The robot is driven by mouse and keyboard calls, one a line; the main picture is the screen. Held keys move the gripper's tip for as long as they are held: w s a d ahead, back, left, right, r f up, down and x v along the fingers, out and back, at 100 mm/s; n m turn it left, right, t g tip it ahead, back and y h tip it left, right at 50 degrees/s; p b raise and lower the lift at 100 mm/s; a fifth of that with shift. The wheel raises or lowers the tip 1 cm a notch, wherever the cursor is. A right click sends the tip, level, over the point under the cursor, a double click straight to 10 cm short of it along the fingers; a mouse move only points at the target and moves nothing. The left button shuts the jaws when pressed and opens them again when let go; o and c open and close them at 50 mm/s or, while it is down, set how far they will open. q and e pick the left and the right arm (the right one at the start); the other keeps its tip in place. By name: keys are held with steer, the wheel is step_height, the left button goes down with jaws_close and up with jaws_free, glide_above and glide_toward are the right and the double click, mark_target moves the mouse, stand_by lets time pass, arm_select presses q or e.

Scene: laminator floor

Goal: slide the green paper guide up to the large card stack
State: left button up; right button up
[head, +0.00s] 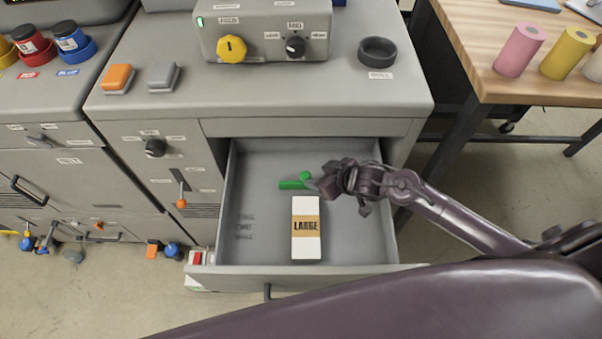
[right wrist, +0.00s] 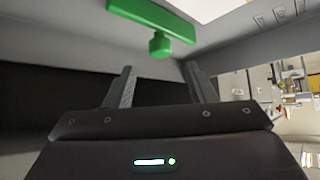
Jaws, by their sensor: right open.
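The green paper guide (head: 292,185) is a short green bar with a round knob, inside the open drawer (head: 262,160). The large card stack (head: 306,245), white with a tan band marked LARGE, lies in the drawer nearer the front, with a gap between it and the guide. My right gripper (head: 322,186) is over the drawer, just right of the guide's knob. In the right wrist view the guide (right wrist: 155,17) and its knob (right wrist: 160,45) show beyond my open fingers (right wrist: 160,85), with nothing between them. A corner of the stack (right wrist: 205,8) shows at the top. My left gripper is not in view.
The drawer walls and front rim (head: 340,268) surround the guide and stack. The machine top above holds a control box (head: 265,30), orange and grey buttons, and a dark round holder (head: 377,51). A wooden table (head: 480,60) with coloured rolls stands at right.

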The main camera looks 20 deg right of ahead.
mark_target(307, 175)
steer(key=x, duration=0.4)
steer(key=shift+w, duration=0.1)
steer(key=shift+x, duration=0.95)
steer(key=shift+a, duration=0.1)
steer(key=c, duration=0.7)
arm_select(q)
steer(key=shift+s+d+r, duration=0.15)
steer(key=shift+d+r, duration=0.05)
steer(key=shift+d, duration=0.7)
arm_select(e)
jaws_close()
